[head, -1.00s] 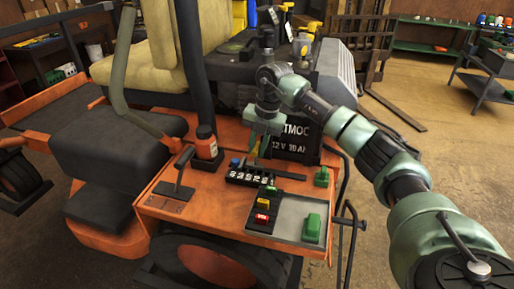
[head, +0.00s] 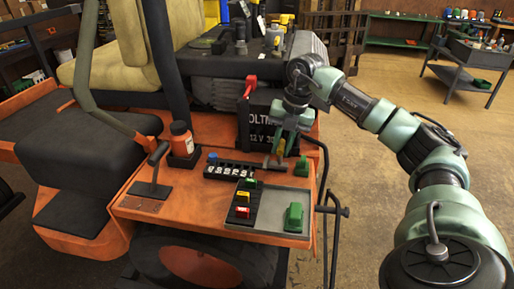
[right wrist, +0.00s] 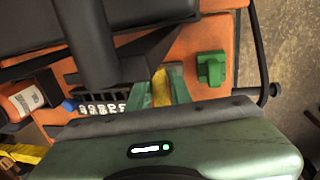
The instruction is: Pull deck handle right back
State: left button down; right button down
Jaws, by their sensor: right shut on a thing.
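My right gripper (head: 278,158) reaches down over the orange deck panel, just right of the row of white number wheels. In the right wrist view my right gripper (right wrist: 160,85) has its green fingers shut on both sides of a yellow grip (right wrist: 161,92). This looks like the deck handle, but its lower end is hidden. In the head view the grip shows only as a small brownish strip between the fingers. A dark lever with a black grip (head: 156,158) stands untouched at the panel's left. My left gripper is out of view.
A green block-shaped part (right wrist: 210,68) sits close right of my fingers. The number counter (head: 232,170), an orange bottle (head: 181,140) and a black battery (head: 258,127) stand nearby. A grey tray (head: 270,208) holds red, yellow and green pieces. Open floor lies to the right.

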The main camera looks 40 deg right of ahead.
jog(key=shift+s+d, duration=0.15)
jog(key=shift+d, duration=0.1)
jog(key=shift+a, duration=0.15)
jog(key=c, duration=1.3)
grip_release()
jog(key=shift+s+d, duration=0.1)
jog(key=shift+d, duration=0.1)
jog(key=shift+r, duration=0.1)
jog(key=shift+r, duration=0.3)
notch_tip(320, 180, up, 7)
jog(key=s+d+b, duration=0.1)
jog(key=shift+f, duration=0.15)
